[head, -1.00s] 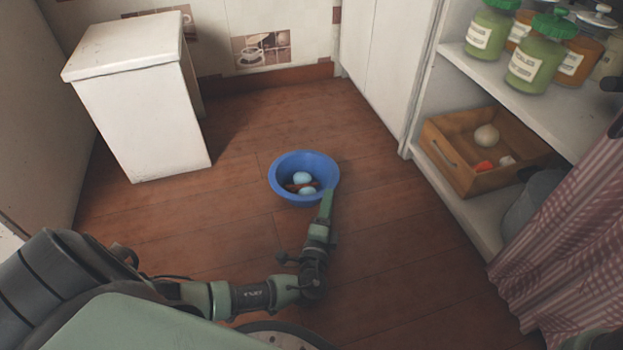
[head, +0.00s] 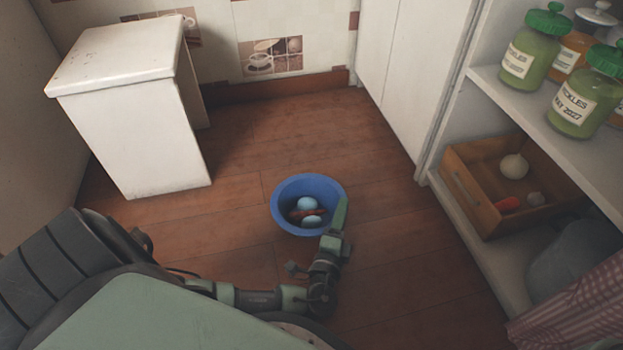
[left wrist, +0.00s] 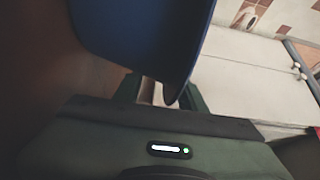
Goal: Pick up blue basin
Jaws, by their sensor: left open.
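The blue basin (head: 283,190) stands upright on the wooden floor, with light blue round things and a reddish-brown thing inside. My left gripper (head: 340,214) is at the basin's right side, its fingers by the rim. In the left wrist view the basin (left wrist: 140,35) fills the upper middle, and its wall reaches down between the two fingers of my left gripper (left wrist: 165,92). The fingers stand apart; I cannot tell whether either one touches the wall. My right gripper is not in view.
A white stool (head: 125,125) stands at the left. At the right, an open shelf (head: 500,265) holds a wooden crate (head: 470,195) with vegetables and, above it, pickle jars (head: 533,50). A checked curtain (head: 580,305) hangs at lower right. The floor behind the basin is clear.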

